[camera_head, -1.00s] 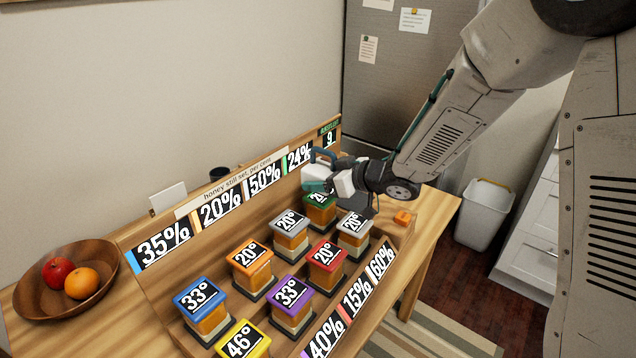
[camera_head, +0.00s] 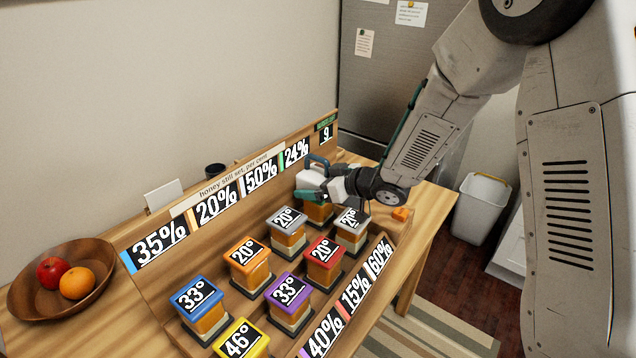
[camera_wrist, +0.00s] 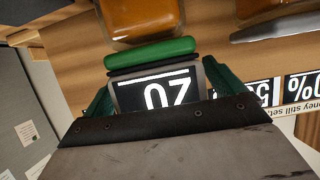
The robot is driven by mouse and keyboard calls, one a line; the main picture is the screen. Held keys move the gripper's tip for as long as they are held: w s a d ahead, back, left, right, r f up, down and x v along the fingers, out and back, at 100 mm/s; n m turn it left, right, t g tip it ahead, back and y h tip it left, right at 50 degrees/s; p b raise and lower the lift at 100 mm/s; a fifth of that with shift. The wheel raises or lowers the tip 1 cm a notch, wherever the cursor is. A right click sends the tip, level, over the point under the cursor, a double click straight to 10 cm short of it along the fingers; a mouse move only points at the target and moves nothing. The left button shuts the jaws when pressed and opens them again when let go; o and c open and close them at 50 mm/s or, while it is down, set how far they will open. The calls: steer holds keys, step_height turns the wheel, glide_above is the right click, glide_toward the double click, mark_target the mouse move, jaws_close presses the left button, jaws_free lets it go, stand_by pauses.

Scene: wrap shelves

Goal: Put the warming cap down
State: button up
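The warming cap looks like a pale block (camera_head: 311,179) held between my gripper's teal fingers. In the wrist view, what I take for the cap (camera_wrist: 155,92) has a dark panel with an upside-down "20" and a pale rim. My gripper (camera_head: 317,180) is shut on it, a finger at each side (camera_wrist: 158,88). Below is an amber honey jar (camera_head: 317,213) in the back row. Whether cap and lid touch, I cannot tell.
Several honey jars with coloured lids stand close by, including a grey-lidded one (camera_head: 289,222) and a red-lidded one (camera_head: 323,252). A percent-label board (camera_head: 215,205) rises behind. A small orange block (camera_head: 400,214) lies at right. A fruit bowl (camera_head: 35,303) is at left.

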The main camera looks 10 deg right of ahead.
steer(key=shift+r, duration=0.15)
steer(key=s+d+r+m+h, duration=0.4)
steer(key=s+d+r+h, duration=0.3)
steer(key=d, duration=0.5)
steer(key=s+d+r+m+h, duration=0.3)
steer(key=s+d+r+h, duration=0.2)
steer(key=s+d+r, duration=0.5)
steer(key=s+a+f+m+g+y, duration=0.1)
steer(key=s+g, duration=0.3)
steer(key=s, duration=0.7)
steer(key=s+a+f+m+g, duration=0.1)
steer(key=s+g, duration=0.2)
steer(key=s, duration=0.8)
steer(key=shift+s+a+m+g+y, duration=0.15)
steer(key=shift+s+m+g+y, duration=0.1)
steer(key=shift+m+g+y, duration=0.15)
